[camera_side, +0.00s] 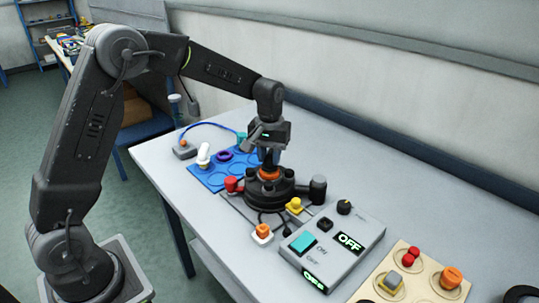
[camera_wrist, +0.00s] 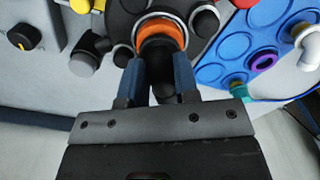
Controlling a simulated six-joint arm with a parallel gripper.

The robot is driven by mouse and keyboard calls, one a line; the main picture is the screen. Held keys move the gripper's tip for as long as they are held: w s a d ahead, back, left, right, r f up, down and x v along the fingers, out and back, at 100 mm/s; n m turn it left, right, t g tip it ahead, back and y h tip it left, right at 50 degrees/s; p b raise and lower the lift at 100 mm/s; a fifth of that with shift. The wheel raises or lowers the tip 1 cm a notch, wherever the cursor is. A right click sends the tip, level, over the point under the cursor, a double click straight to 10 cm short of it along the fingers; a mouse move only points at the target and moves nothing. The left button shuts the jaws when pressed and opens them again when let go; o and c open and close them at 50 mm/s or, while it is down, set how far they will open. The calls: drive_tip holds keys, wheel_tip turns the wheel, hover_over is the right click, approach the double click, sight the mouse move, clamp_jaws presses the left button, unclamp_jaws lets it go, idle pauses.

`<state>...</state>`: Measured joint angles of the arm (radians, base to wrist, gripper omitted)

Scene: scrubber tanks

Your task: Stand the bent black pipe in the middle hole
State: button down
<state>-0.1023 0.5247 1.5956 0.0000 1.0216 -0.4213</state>
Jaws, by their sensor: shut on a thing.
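The bent black pipe (camera_wrist: 162,78) is between my gripper's two fingers in the wrist view. My gripper (camera_side: 266,152) is shut on it and points down over the middle of the round black base (camera_side: 290,187). An orange ring (camera_side: 269,174) surrounds the middle hole. It also shows in the wrist view (camera_wrist: 161,31), at the far end of my gripper (camera_wrist: 158,66). The pipe's end appears to be at the ring. The fingers hide much of the pipe, so I cannot tell how far it is inside the hole.
A blue tray (camera_side: 201,178) with round recesses holds a white bent pipe (camera_side: 204,155) and a purple ring (camera_side: 223,156). Red (camera_side: 232,184) and black (camera_side: 317,188) side fittings flank the base. A control box (camera_side: 345,229) reading OFF and a beige knob board (camera_side: 372,291) stand nearer right.

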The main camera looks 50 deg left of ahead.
drive_tip(key=shift+f, duration=0.1)
idle(0.3)
drive_tip(key=c, duration=0.8)
unclamp_jaws()
drive_tip(key=shift+o, duration=0.5)
drive_tip(key=o, duration=0.7)
drive_tip(key=shift+r, duration=3.5)
drive_tip(key=shift+s+r, duration=0.1)
